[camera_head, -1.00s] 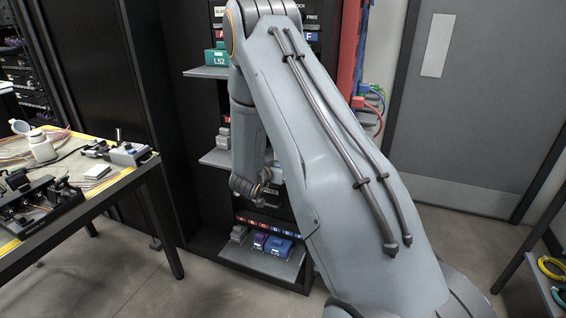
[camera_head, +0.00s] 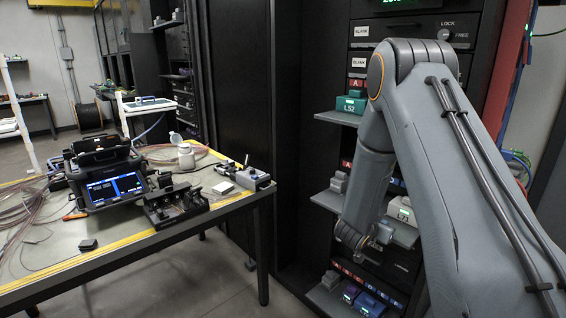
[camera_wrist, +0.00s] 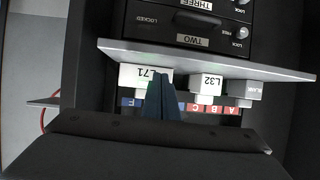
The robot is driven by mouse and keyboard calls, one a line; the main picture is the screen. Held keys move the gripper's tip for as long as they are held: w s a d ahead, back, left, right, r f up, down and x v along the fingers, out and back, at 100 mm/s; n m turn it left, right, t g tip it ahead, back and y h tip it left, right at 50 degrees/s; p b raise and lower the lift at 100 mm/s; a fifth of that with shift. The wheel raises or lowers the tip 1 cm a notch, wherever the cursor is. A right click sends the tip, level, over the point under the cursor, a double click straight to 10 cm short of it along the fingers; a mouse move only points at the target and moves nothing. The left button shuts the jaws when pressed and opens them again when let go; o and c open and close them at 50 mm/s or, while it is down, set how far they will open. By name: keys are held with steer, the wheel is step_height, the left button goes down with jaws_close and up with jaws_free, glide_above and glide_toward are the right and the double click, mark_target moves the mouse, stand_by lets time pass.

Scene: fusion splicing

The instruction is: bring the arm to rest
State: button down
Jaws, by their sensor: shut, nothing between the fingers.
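My arm fills the right side of the head view, bent at the elbow with its forearm hanging down in front of the dark rack. My gripper (camera_wrist: 163,98) shows in the wrist view as two dark blue fingers pressed together, with nothing between them. The fingertips overlap the white L71 block (camera_wrist: 139,76) in that picture; I cannot tell whether they touch it. In the head view the gripper end is mostly hidden behind the wrist, close to the rack shelves.
The rack shelf (camera_wrist: 230,66) lies near my fingers, with a white L32 block (camera_wrist: 206,83) beside L71. A green L52 block (camera_head: 350,104) sits on a higher shelf. At left stands a workbench (camera_head: 250,196) with a splicer (camera_head: 107,178). Floor between bench and rack is clear.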

steer(key=s+a+r+n+g+y, duration=0.1)
steer(key=s+a+r+n+y, duration=0.25)
steer(key=a, duration=0.45)
steer(key=s+a+r+n+g+y, duration=0.1)
steer(key=s+a+r+n+y, duration=0.1)
steer(key=s+a+y, duration=0.45)
steer(key=s+a+r+n+g, duration=0.2)
steer(key=s+a+g, duration=0.1)
steer(key=s, duration=0.9)
steer(key=s+a+r+n+g, duration=0.2)
steer(key=s+g, duration=0.2)
steer(key=s, duration=0.9)
steer(key=shift+s+a, duration=0.15)
steer(key=shift+a, duration=0.25)
